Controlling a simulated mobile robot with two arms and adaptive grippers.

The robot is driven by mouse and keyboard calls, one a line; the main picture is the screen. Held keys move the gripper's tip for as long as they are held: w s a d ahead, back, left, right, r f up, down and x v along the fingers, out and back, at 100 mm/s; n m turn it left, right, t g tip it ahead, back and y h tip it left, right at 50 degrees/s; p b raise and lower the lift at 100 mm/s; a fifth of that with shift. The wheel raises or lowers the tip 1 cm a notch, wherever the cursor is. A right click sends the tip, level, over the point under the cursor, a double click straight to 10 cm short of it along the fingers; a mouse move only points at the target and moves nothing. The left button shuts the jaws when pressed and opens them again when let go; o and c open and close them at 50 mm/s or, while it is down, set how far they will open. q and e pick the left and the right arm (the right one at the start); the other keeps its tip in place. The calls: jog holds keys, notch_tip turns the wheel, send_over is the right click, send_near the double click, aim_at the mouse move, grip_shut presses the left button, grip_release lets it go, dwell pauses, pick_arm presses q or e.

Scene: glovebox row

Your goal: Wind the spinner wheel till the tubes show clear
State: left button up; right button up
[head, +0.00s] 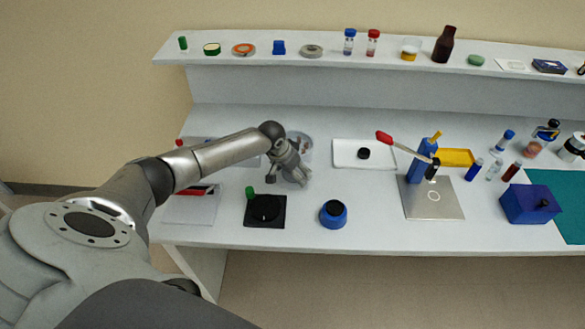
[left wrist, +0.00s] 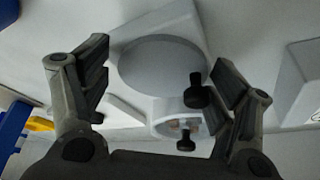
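A white device with a round grey disc (left wrist: 160,62) lies between and beyond my left gripper's fingers in the left wrist view. Black knobs (left wrist: 195,92) stand out near the disc's right side, and a small round opening (left wrist: 178,125) shows brownish shapes, too small to tell as tubes. In the head view a pale round part (head: 304,143) shows behind my left gripper (head: 293,181), which hides much of it. The left gripper (left wrist: 165,82) is open and empty, its right finger close to the upper knob; contact cannot be told. My right gripper is out of view.
A black square base with a dial (head: 265,208) and green knob (head: 250,191), and a blue round pot (head: 333,214), stand near the front edge. A white tray (head: 345,161) and a grey plate with a red-handled lever (head: 430,208) lie to the right.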

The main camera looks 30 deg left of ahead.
pick_arm(q)
jog(key=shift+o, duration=1.1)
jog(key=shift+w+a, duration=0.1)
jog(key=shift+w, duration=0.15)
jog(key=shift+r, duration=0.15)
jog(key=shift+r, duration=0.2)
jog(key=shift+s+a+r, duration=0.1)
jog(key=shift+r, duration=0.15)
jog(key=v, duration=1.1)
jog(key=shift+s, duration=0.2)
